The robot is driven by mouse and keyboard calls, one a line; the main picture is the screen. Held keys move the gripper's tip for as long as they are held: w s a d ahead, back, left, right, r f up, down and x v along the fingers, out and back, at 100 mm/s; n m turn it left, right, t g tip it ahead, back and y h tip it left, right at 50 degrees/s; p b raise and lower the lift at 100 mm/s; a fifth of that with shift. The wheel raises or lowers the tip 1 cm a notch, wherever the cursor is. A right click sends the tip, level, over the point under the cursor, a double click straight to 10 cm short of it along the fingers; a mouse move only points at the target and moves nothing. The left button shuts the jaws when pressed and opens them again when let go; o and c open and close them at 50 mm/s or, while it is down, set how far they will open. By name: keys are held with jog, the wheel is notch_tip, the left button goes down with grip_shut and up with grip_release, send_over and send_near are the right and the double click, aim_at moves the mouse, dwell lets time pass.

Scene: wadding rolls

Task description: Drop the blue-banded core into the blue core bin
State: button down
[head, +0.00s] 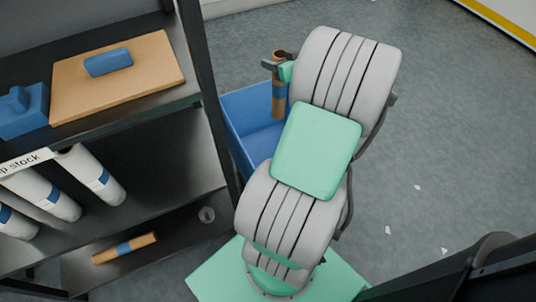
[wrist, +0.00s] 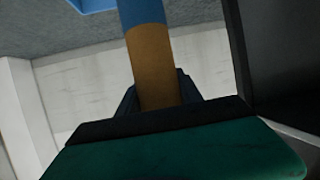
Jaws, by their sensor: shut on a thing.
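A brown cardboard core with a blue band (head: 279,101) is upright in my gripper (head: 277,62). In the wrist view the core (wrist: 155,68) stands between the dark fingers, with its blue band above the brown part. The gripper is shut on it near its upper end in the head view. The blue core bin (head: 244,141) stands on the floor right of the shelf. The core's lower part appears over the bin's open top; its exact height is unclear. My arm hides the bin's right side.
A second brown core with a blue band (head: 125,248) lies on the low shelf. White rolls with blue bands (head: 92,176) lie on the shelf above. A wooden board (head: 150,80) with a blue block (head: 108,62) is on top. The shelf's dark post (head: 205,80) stands close to the bin.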

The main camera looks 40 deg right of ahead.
aim_at(284, 91)
notch_tip(284, 91, down, 11)
jog(key=b, duration=0.4)
jog(key=shift+r+b, duration=0.1)
jog(key=shift+b, duration=0.3)
jog(key=c, duration=0.7)
grip_release()
jog(key=p+v, duration=0.1)
jog(key=v, duration=0.6)
jog(key=shift+s+d+r+p, duration=0.1)
jog(key=shift+s+r+p, duration=0.1)
jog(key=shift+p, duration=0.15)
jog(key=shift+s, duration=0.2)
